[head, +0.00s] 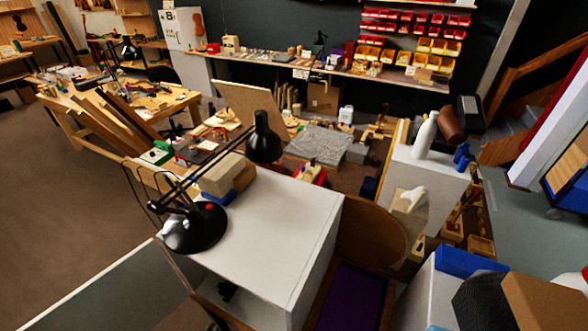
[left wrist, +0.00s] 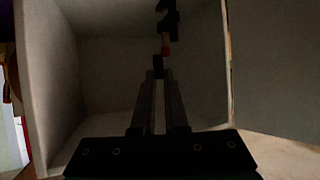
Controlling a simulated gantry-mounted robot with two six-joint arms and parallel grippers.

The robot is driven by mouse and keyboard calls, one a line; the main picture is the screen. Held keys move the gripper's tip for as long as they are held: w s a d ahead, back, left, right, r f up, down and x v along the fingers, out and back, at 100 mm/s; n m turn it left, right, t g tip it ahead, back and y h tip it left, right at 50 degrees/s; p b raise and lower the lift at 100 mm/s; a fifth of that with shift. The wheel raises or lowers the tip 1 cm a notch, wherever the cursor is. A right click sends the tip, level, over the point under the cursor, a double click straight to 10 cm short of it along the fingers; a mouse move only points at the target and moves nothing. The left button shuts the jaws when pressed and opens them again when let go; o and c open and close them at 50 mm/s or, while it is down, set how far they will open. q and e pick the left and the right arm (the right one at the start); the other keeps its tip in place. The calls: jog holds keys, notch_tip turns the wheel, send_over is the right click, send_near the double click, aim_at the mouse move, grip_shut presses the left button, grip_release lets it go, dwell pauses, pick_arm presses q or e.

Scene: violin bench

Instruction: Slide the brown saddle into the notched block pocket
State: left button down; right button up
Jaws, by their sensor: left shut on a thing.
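My left gripper (left wrist: 159,78) points into a pale box-like compartment (left wrist: 110,65) in the left wrist view. Its two long fingers are close together, shut on a small dark piece (left wrist: 158,66) at the tips. Shadow hides the piece's shape and colour, so I cannot tell whether it is the brown saddle. Just beyond the tips is a dark jointed object (left wrist: 167,20) with a red part (left wrist: 166,43); I cannot tell whether it touches the piece. I cannot make out the notched block or its pocket in either view. My right gripper is not in view.
A white cabinet (head: 275,225) with an open side fills the foreground, with a black lamp (head: 190,230) on top. A wooden chair (head: 370,230) with a purple seat stands beside it. Behind is a cluttered workbench (head: 340,180). The floor at left (head: 80,220) is clear.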

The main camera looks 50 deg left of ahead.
pick_arm(q)
jog(key=w+d+r+p, duration=0.1)
jog(key=w+r+p, duration=0.2)
jog(key=r+p, duration=0.25)
jog(key=w+d+r+t+p, duration=0.1)
jog(key=w+r+p, duration=0.1)
jog(key=r+p, duration=0.35)
jog(key=w+d+r+p, duration=0.1)
jog(key=w+r+p, duration=0.2)
jog(key=r+p, duration=0.3)
jog(key=w+d+r+m+t+h+p, duration=0.2)
jog(key=w+d+r+m+t+h, duration=0.1)
jog(key=w+d+r+m+h, duration=0.3)
jog(key=d+r+m+h, duration=0.2)
jog(key=d+r+m, duration=0.1)
jog(key=d, duration=0.1)
jog(key=shift+w+r+h, duration=0.3)
jog(key=shift+w+h, duration=0.05)
jog(key=shift+h, duration=0.05)
jog(key=shift+d, duration=0.2)
